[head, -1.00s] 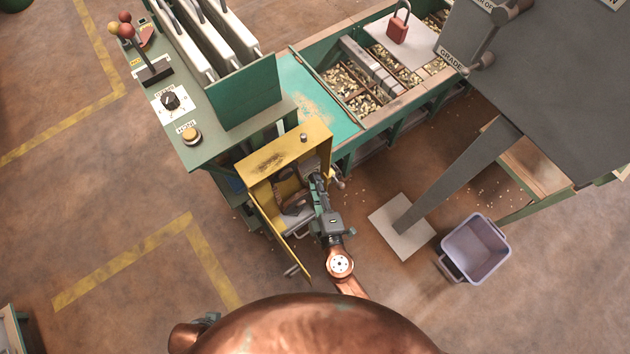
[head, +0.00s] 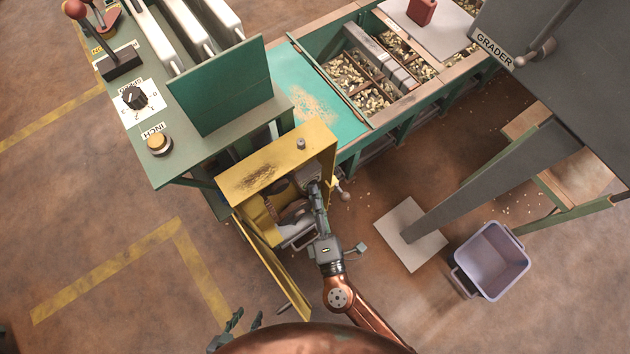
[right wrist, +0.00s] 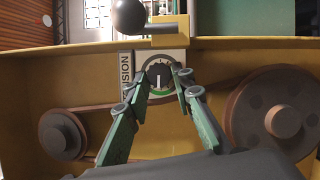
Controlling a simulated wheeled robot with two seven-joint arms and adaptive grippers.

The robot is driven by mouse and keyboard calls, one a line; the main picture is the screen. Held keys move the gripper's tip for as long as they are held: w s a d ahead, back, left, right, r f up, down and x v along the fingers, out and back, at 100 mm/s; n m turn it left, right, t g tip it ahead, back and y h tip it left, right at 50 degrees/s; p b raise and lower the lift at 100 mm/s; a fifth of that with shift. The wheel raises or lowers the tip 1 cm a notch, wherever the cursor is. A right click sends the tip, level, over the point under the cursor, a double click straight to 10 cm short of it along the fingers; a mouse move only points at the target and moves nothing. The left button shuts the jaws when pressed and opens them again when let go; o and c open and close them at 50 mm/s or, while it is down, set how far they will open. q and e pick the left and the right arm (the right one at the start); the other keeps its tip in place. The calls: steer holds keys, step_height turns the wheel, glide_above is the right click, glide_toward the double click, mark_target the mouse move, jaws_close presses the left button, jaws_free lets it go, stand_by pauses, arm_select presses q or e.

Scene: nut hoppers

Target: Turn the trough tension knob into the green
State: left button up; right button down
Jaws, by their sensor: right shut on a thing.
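The tension knob (right wrist: 160,74) is a dark round knob on a white plate marked TENSION (right wrist: 126,76), inside the open yellow housing (head: 262,172). A green band (right wrist: 163,93) shows below the knob, and a pale line on the knob's face points down toward it; whether it lies exactly within the green is too small to tell. My right gripper (right wrist: 165,72) is shut on the knob, one finger at each side. In the head view my right gripper (head: 312,185) reaches into the housing, and the knob is hidden. My left gripper (head: 248,318) is low, away from the housing, its fingers apart.
Two belt pulleys (right wrist: 275,112) (right wrist: 64,134) and a belt flank the knob. The housing's yellow door (head: 275,270) hangs open. A ball-ended lever (right wrist: 128,16) stands above the plate. A lilac bin (head: 492,262) and a grey post (head: 490,185) stand right. Floor at left is clear.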

steer(key=shift+s+a+f+n, duration=0.1)
steer(key=shift+a+f+n, duration=0.05)
steer(key=shift+n, duration=0.15)
steer(key=c, duration=2)
jaws_free()
steer(key=shift+c, duration=0.2)
steer(key=shift+o, duration=0.5)
steer(key=v, duration=1.2)
